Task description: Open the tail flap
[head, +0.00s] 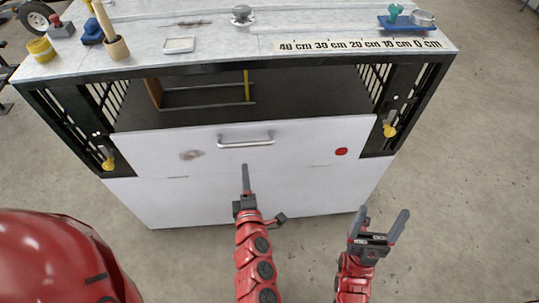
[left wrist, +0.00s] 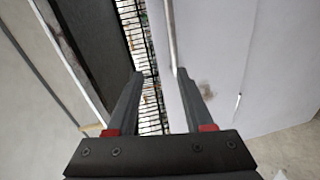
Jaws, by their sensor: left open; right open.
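The tail flap (head: 310,150) is a white panel on the front of a cabinet-like body, with a dark opening above its top edge. It looks upright. A grey bar handle (head: 246,140) is at its upper middle. My left gripper (head: 246,170) is in front of the flap, just below the handle. In the left wrist view its fingers (left wrist: 163,75) are open, with a thin pale bar, apparently the handle (left wrist: 171,35), near the right fingertip. Contact cannot be told. My right gripper (head: 383,220) is open and empty, off to the lower right.
Yellow latches sit at the left (head: 108,162) and right (head: 389,131) sides of the flap. A red dot (head: 341,152) marks its right part. The top surface (head: 225,50) holds a blue tray (head: 405,24) and several small items. The floor (head: 465,150) at right is clear.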

